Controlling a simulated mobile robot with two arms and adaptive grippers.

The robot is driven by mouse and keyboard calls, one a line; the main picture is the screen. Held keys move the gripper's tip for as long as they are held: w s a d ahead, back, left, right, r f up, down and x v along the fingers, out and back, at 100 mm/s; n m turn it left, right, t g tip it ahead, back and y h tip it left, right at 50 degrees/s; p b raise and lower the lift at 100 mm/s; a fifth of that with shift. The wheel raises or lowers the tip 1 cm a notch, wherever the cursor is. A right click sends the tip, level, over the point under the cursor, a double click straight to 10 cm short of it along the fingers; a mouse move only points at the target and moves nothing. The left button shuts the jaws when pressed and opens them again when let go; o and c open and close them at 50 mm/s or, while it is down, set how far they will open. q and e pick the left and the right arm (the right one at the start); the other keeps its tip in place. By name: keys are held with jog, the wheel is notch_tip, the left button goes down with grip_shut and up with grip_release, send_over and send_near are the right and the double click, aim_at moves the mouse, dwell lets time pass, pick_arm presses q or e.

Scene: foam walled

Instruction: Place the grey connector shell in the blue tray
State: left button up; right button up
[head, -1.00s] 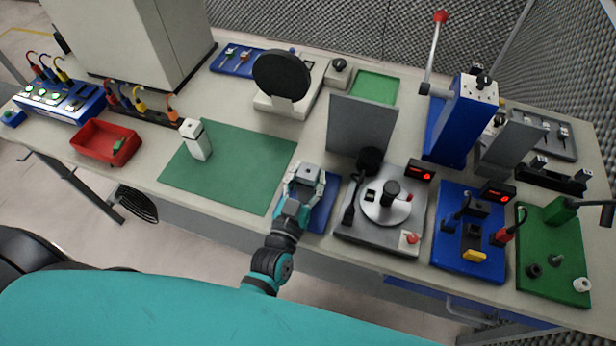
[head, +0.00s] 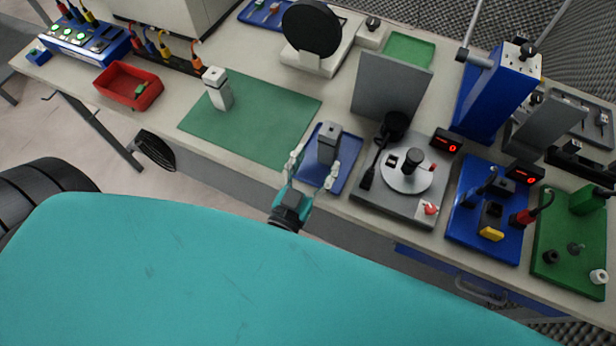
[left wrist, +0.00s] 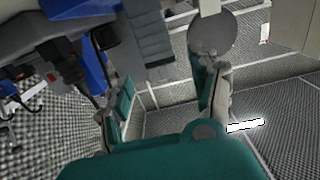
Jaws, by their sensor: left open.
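The grey connector shell (head: 329,143) stands upright on the blue tray (head: 346,173), towards the tray's back part. My left gripper (head: 315,168) is open on the near side of the shell. Its two fingers are spread, one over the tray's left edge and one over its right part, with nothing between them. In the left wrist view the open fingers (left wrist: 165,75) also show apart; I cannot pick out the shell there for certain. My right gripper is in neither view.
A grey fixture with a round disc (head: 408,178) and an upright grey plate (head: 390,85) stand right of the tray. A green mat (head: 262,120) with a pale block (head: 217,88) lies left. A red bin (head: 128,88) is further left.

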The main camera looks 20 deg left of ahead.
pick_arm(q)
jog(key=s, duration=0.4)
jog(key=shift+b, duration=0.3)
jog(key=shift+s, duration=0.1)
